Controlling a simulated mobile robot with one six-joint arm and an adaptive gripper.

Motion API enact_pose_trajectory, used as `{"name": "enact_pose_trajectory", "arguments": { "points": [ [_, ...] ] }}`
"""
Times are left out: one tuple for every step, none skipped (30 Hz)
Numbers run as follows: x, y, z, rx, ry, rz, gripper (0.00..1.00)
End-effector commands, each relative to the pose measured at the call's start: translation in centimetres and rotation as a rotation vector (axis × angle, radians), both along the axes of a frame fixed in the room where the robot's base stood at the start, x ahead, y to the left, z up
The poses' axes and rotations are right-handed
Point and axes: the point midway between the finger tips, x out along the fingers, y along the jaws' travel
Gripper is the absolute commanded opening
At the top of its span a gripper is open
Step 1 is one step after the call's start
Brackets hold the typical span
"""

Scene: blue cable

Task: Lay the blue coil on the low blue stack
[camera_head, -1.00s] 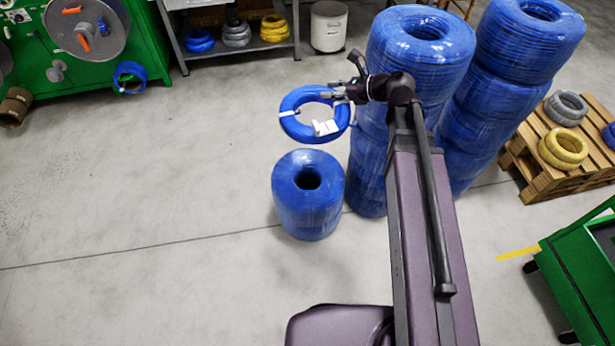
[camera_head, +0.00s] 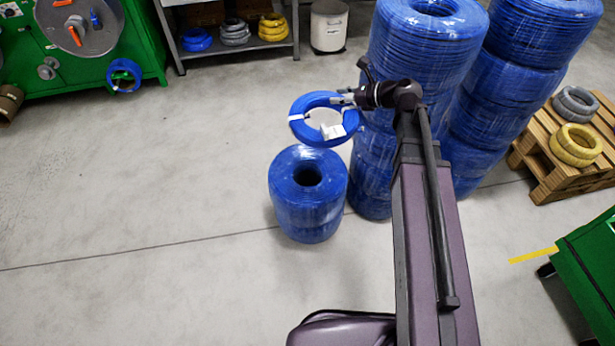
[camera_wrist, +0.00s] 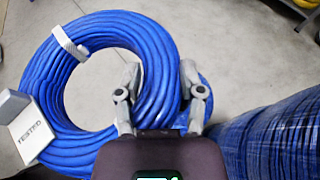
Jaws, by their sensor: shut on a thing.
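My gripper (camera_head: 345,97) is shut on the right side of the blue coil (camera_head: 299,129) and holds it in the air. In the wrist view the blue coil (camera_wrist: 55,80) fills the left half, with a white tie and a white label on it. The fingers of my gripper (camera_wrist: 160,90) pinch its right rim. The low blue stack (camera_head: 307,205) stands on the floor, wrapped in film, with a round hole in its top. In the head view the coil appears just above and slightly right of the stack's top, and I see no contact between them.
Tall blue stacks (camera_head: 420,45) stand close to the right of the coil and behind my arm. A wooden pallet (camera_head: 545,175) with a yellow and a grey coil is farther right. A green machine (camera_head: 140,40) and a shelf (camera_head: 240,48) are at the back left. The left floor is clear.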

Motion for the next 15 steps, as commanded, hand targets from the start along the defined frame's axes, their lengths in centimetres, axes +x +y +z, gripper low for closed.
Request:
{"name": "enact_pose_trajectory", "arguments": {
  "points": [
    [0.2,-0.2,-1.3,0.003,0.001,-0.003,0.0],
    [0.3,-0.2,-1.7,0.003,0.002,-0.004,0.0],
    [0.4,-0.3,-2.2,0.003,0.002,-0.007,0.0],
    [0.5,-0.4,-2.6,0.003,0.001,-0.007,0.0],
    [0.6,-0.5,-2.9,0.003,0.002,-0.009,0.0],
    [0.7,-0.6,-3.5,0.003,0.001,-0.011,0.0],
    [0.8,-0.7,-3.8,0.003,0.002,-0.012,0.0],
    [0.9,-0.8,-4.2,0.003,0.001,-0.013,0.0],
    [1.0,-0.9,-4.7,0.003,0.001,-0.015,0.0],
    [1.1,-1.0,-5.1,0.003,0.002,-0.016,0.0],
    [1.2,-1.0,-5.5,0.003,0.002,-0.017,0.0],
    [1.3,-1.2,-6.0,0.003,0.002,-0.019,0.0],
    [1.4,-1.2,-6.4,0.003,0.001,-0.02,0.0],
    [1.5,-1.3,-6.7,0.003,0.002,-0.022,0.0],
    [1.6,-1.4,-7.2,0.003,0.002,-0.024,0.0]
  ]
}}
